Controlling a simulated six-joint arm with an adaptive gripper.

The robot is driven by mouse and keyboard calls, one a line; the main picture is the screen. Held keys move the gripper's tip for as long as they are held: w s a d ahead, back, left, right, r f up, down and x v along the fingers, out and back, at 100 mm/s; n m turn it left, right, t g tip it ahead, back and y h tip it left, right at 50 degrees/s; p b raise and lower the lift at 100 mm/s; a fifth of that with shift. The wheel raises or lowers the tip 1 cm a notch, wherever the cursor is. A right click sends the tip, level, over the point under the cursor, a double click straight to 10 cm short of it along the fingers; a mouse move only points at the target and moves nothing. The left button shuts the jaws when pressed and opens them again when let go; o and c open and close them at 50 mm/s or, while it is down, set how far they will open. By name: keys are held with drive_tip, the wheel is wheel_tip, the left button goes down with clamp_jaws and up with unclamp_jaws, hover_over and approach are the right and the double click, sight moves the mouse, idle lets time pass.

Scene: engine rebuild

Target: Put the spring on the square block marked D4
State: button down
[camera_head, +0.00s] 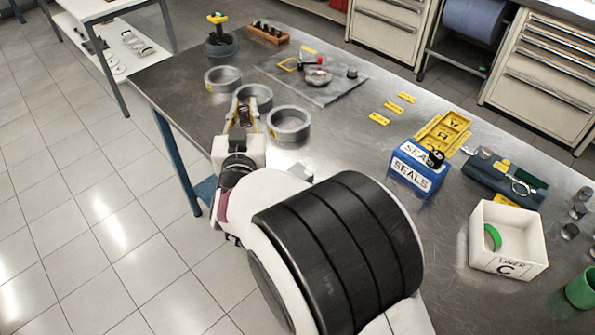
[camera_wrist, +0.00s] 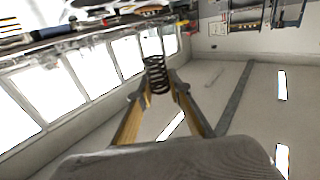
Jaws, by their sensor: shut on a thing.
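My gripper (camera_head: 241,116) is over the left part of the metal table, by the grey rings. In the wrist view my gripper (camera_wrist: 157,88) has its two yellow-sided fingers shut on a dark coil spring (camera_wrist: 155,70), which sticks out past the fingertips. In the head view I cannot make out the spring. I cannot read D4 on anything, so I cannot tell which thing is the square block.
Grey rings (camera_head: 289,123) stand close around my gripper. A grey mat (camera_head: 337,91) with small parts lies behind. Yellow plates (camera_head: 379,118), a blue SEALS box (camera_head: 418,177) and a white LINER C box (camera_head: 509,259) are rightward. The table's middle is mostly clear.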

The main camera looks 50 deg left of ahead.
drive_tip(key=w+d+m+t+h, duration=0.4)
drive_tip(key=w+d+m+h, duration=0.1)
drive_tip(key=d, duration=0.7)
drive_tip(key=shift+f+t+h, duration=0.3)
drive_tip(key=shift+t+h, duration=0.1)
drive_tip(key=shift+h, duration=0.4)
drive_tip(key=shift+a, duration=0.1)
hover_over(298, 173)
drive_tip(key=shift+f, duration=3.1)
drive_tip(key=shift+f, duration=0.1)
drive_tip(key=shift+f, duration=1.8)
drive_tip(key=shift+f, duration=0.1)
drive_tip(key=c, duration=1.9)
unclamp_jaws()
